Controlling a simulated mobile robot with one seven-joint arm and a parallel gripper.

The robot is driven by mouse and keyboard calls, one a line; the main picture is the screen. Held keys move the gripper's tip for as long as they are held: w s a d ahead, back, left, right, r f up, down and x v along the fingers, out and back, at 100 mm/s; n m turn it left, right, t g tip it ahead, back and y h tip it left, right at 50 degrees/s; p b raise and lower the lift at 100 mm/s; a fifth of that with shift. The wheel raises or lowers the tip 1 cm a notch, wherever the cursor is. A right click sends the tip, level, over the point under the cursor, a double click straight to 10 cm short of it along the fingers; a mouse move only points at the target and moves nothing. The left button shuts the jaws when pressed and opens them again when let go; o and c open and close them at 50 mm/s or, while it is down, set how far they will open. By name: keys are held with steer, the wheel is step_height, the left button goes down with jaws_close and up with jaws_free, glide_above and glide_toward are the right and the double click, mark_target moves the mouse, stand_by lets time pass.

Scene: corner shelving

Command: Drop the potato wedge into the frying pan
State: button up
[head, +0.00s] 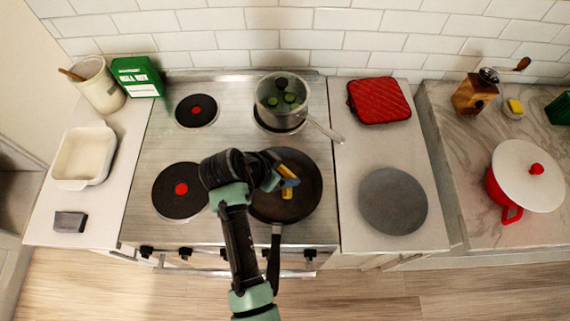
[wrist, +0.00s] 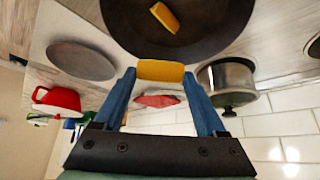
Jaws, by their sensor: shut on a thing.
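The dark frying pan (head: 303,208) sits on the front right burner of the stove, its handle pointing to the front. My gripper (head: 281,172) is over the pan, shut on a yellow potato wedge (head: 288,172). In the wrist view the held wedge (wrist: 160,70) spans between the two blue fingertips of my gripper (wrist: 161,72). A second yellow wedge (head: 287,193) lies in the pan; it also shows in the wrist view (wrist: 164,17). The held wedge's height above the pan is hard to tell. My arm hides part of the pan's left side.
A lidded pot (head: 282,104) stands behind the pan, its handle reaching right. A grey plate (head: 393,201) and a red pot holder (head: 379,100) lie on the right counter. The left burners (head: 181,190) are bare. A red pot (head: 527,176) stands far right.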

step_height(320, 180, down, 5)
steer(key=b, duration=0.3)
steer(key=shift+d+r, duration=0.1)
steer(key=shift+r, duration=0.1)
steer(key=o, duration=1.2)
steer(key=shift+o, duration=0.2)
steer(key=shift+r, duration=0.1)
steer(key=b+v, duration=0.2)
steer(key=v, duration=1.1)
steer(key=shift+w+b, duration=0.1)
steer(key=shift+b, duration=0.2)
